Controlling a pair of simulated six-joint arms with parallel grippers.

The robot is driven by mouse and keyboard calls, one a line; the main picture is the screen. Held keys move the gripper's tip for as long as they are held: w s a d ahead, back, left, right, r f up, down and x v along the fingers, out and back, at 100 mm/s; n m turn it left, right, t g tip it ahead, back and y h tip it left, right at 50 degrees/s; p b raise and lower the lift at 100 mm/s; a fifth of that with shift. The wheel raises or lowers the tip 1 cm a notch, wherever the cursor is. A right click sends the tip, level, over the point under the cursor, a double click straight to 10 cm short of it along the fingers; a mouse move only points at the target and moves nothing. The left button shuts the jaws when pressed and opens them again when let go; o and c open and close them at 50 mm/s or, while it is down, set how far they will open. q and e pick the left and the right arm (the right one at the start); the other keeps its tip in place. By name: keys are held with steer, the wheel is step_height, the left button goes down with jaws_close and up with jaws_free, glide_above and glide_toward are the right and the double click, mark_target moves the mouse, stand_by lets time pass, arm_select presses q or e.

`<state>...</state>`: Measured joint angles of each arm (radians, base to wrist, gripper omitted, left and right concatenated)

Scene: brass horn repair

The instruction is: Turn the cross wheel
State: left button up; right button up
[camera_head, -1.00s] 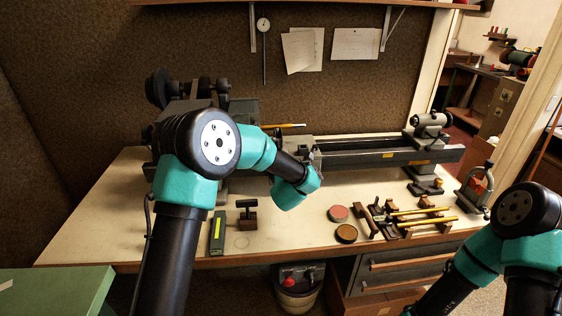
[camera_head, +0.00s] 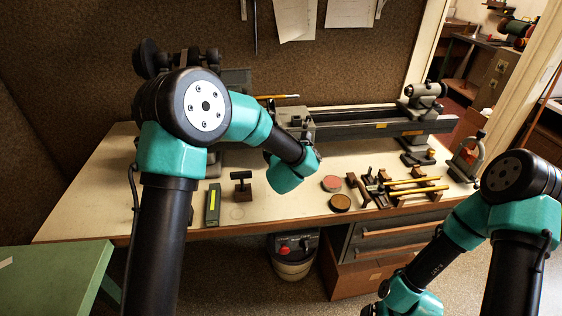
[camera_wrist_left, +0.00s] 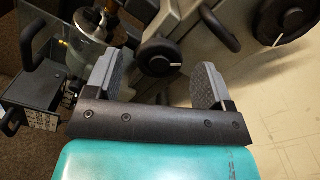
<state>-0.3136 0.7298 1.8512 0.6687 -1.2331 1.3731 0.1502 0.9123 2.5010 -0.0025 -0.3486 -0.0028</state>
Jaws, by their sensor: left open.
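In the left wrist view my left gripper (camera_wrist_left: 152,80) is open, with its two grey ribbed fingers apart. A small black round handwheel (camera_wrist_left: 160,57) with a white mark lies beyond the gap between the fingertips; I see no grip on it. A larger black handwheel (camera_wrist_left: 286,18) with a white mark shows at upper right, clear of the right finger. I cannot tell for sure which of them is the cross wheel. In the head view my left arm covers the lathe's carriage area and the gripper itself is hidden. My right gripper is out of view.
The grey lathe bed (camera_head: 370,129) runs along the back of the bench (camera_head: 110,205). A black curved handle (camera_wrist_left: 218,28) stands near the right finger. At the front lie a T-handled tool (camera_head: 242,186), two round tins (camera_head: 340,202) and yellow rods (camera_head: 415,188).

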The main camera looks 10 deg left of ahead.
arm_select(q)
steer(key=v, duration=1.2)
steer(key=shift+s, duration=0.15)
